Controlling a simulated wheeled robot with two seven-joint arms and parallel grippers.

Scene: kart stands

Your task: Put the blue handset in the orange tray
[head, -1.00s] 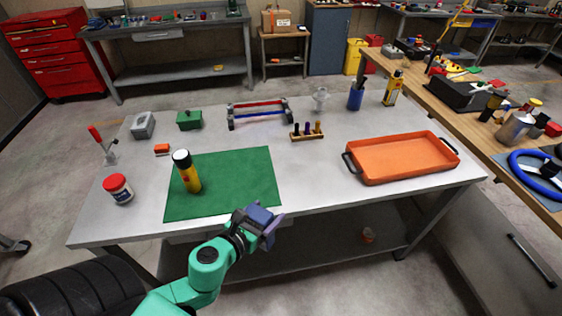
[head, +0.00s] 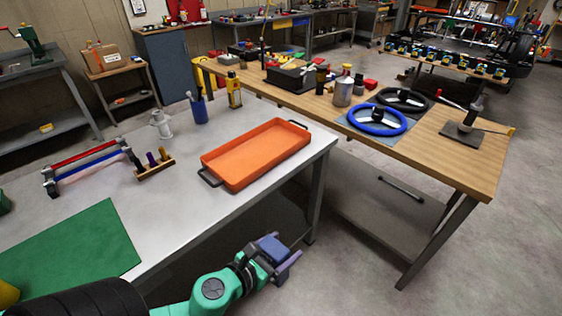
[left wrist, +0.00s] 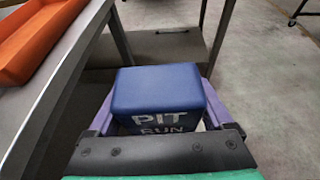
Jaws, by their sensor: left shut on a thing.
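The orange tray (head: 258,153) lies on the grey metal table, near its right end, with a black handle at each end. It looks empty. Its edge also shows at the upper left of the left wrist view (left wrist: 42,38). My left gripper (head: 278,258) is shut on a blue block-like thing, the blue handset (head: 272,247). In the left wrist view the blue handset (left wrist: 158,92) sits between the purple fingers and bears white lettering, "PIT RUN". The gripper is in front of the table's near edge, below and to the right of the tray in the head view. My right gripper is not in view.
The grey table (head: 185,213) also carries a green mat (head: 75,245), a rack with red and blue bars, a small tool holder (head: 155,165) and a blue cup (head: 199,110). A wooden bench (head: 420,150) with steering wheels stands to the right.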

